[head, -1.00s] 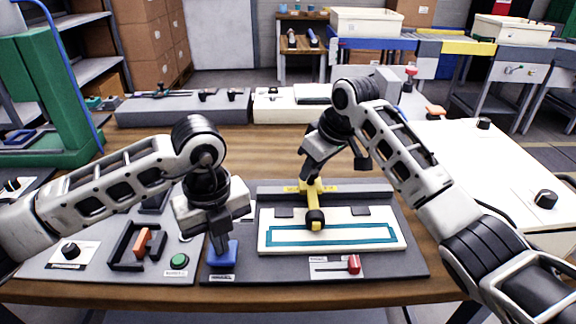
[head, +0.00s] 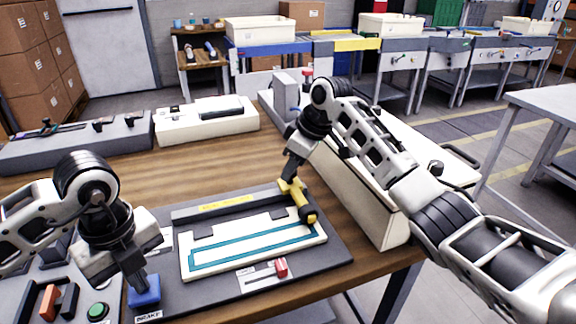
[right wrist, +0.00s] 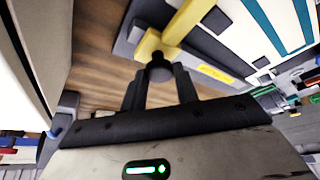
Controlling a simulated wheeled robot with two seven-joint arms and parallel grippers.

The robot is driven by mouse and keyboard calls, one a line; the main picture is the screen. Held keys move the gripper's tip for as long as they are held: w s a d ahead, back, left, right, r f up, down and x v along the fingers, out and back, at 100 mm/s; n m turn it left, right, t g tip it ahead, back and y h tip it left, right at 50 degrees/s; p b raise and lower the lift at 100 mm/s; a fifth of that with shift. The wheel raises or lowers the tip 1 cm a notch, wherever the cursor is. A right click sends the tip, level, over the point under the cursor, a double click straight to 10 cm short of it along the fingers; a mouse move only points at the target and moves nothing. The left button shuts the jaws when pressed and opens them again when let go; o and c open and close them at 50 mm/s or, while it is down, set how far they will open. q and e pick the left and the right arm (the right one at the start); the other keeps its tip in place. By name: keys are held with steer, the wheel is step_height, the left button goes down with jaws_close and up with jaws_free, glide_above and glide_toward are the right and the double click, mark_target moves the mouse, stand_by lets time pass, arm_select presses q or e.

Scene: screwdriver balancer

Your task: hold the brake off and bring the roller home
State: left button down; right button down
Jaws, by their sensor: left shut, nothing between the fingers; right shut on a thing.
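The yellow roller carriage (head: 297,197) stands at the right end of its dark rail (head: 190,214), its black end reaching over the right edge of the white plate with a teal outline (head: 187,272). My right gripper (head: 290,178) is shut on the carriage's black knob; the knob (right wrist: 159,68) shows between the fingers in the right wrist view. The blue brake block (head: 146,294), above a BRAKE label, is at the front left of the dark base. My left gripper (head: 141,280) is shut and empty, its tips down on the block's top; how far it is pressed I cannot tell.
A red-handled slider (head: 281,267) is in front of the plate. A green button (head: 97,311) and an orange switch (head: 48,300) lie left of the brake. A long white cabinet (head: 365,205) stands close to the right.

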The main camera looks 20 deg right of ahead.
arm_select(q)
steer(key=shift+a+f, duration=0.1)
arm_select(e)
steer(key=shift+d, duration=0.35)
steer(key=c, duration=1.3)
jaws_free()
steer(key=shift+o, duration=1.2)
steer(key=v, duration=1.2)
steer(key=shift+a, duration=0.2)
steer(key=shift+r, duration=0.1)
arm_select(q)
step_height(320, 180, up, 7)
steer(key=p, duration=0.4)
arm_select(e)
step_height(320, 180, up, 4)
steer(key=shift+r, duration=0.15)
